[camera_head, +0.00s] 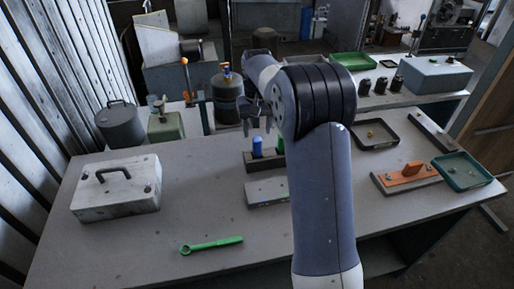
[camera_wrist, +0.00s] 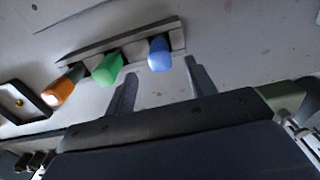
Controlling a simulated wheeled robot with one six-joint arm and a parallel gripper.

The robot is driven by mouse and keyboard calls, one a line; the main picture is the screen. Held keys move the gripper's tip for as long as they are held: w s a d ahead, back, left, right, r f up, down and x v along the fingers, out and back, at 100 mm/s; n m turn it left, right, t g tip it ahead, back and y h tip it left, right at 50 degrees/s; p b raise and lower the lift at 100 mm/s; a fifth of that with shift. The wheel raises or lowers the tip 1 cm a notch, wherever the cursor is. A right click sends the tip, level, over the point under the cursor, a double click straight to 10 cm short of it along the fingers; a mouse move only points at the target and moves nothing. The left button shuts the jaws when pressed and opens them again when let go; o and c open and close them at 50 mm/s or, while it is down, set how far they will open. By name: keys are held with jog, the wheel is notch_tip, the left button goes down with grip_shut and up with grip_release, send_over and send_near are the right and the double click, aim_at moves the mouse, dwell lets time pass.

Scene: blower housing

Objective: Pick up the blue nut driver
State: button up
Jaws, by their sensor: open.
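The blue nut driver (camera_head: 257,146) stands handle-up in a dark rack (camera_head: 252,164) in the middle of the table. In the wrist view its blue handle (camera_wrist: 159,54) shows at one end of the rack, beside a green handle (camera_wrist: 107,69) and an orange handle (camera_wrist: 62,90). My gripper (camera_head: 257,126) is open and empty, just above and behind the blue handle in the head view. In the wrist view my gripper (camera_wrist: 162,68) has the blue handle in line with the gap between its fingertips. No contact is visible, and the remaining distance is hard to judge.
A grey block (camera_head: 266,193) lies in front of the rack. A green wrench (camera_head: 212,245) and a white case (camera_head: 117,190) are on the left. A black tray (camera_head: 388,144), an orange-topped fixture (camera_head: 406,179) and a green tray (camera_head: 462,187) are on the right. The front-left table is mostly clear.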

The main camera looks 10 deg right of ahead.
aim_at(257, 138)
jog(key=shift+w+f, duration=0.15)
jog(key=shift+f, duration=0.45)
jog(key=shift+s+f+p, duration=0.15)
jog(key=shift+f+p, duration=0.2)
jog(key=shift+f, duration=1.1)
jog(key=shift+s+f+p, duration=0.1)
jog(key=shift+f+p, duration=0.25)
jog(key=shift+f, duration=1.05)
jog(key=shift+c, duration=0.5)
grip_shut()
